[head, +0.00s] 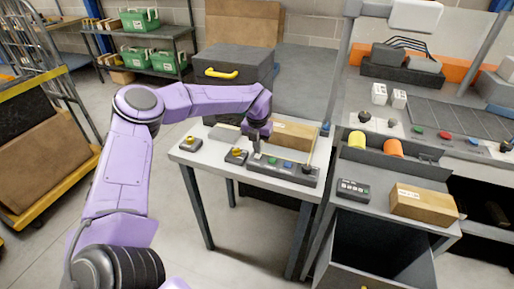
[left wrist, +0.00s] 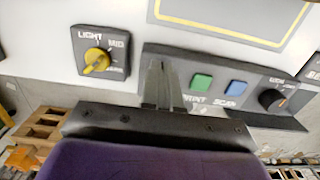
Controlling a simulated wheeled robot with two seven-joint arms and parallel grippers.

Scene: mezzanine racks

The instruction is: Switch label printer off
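A dark grey control panel (head: 283,172) lies on the white table. In the left wrist view the panel (left wrist: 215,103) has a green button (left wrist: 201,82) lettered like PRINT, a blue button (left wrist: 236,88) lettered like SCAN, and a black knob (left wrist: 272,100) at its right. My left gripper (head: 257,153) is above the panel's left end, pointing down. Its fingers (left wrist: 162,80) are close together, with nothing seen between them. They hide the panel's left end, so any switch there, and whether they touch it, cannot be told. No label reading printer is legible. My right gripper is not in view.
Two small boxes with yellow knobs, one left (head: 190,144) and one nearer the panel (head: 236,156), stand on the table. The nearer one shows LIGHT in the left wrist view (left wrist: 96,60). A cardboard box (head: 293,134) lies behind the panel. A grey drawer unit (head: 233,70) stands behind.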

